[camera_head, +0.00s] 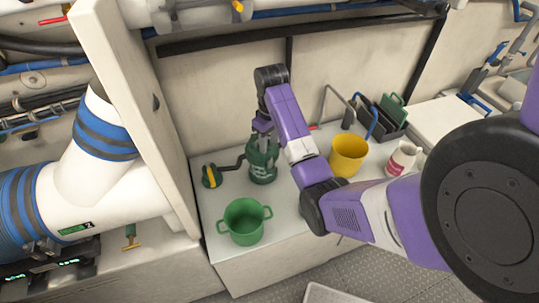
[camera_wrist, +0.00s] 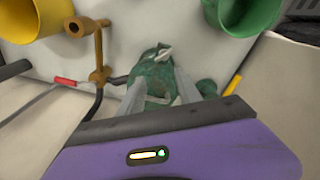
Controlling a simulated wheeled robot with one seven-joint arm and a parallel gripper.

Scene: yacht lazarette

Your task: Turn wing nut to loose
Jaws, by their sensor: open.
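A dark green fitting (camera_head: 263,162) stands upright on the white counter near the back wall, and it also shows in the wrist view (camera_wrist: 154,76). A small pale metal piece at its top (camera_wrist: 165,53) may be the wing nut; its exact shape is too small to tell. My gripper (camera_head: 262,138) points down over the fitting. In the wrist view its two grey fingers (camera_wrist: 160,90) are apart, one on each side of the fitting's body. I cannot tell whether they touch it. The wing nut is not clear in the head view.
A green two-handled pot (camera_head: 245,222) stands in front and a yellow pot (camera_head: 348,156) to the right. A yellow-and-green piece (camera_head: 212,176) on a dark hose lies left of the fitting. A brass-coloured pipe (camera_wrist: 99,50) rises nearby. A white partition (camera_head: 140,110) bounds the left.

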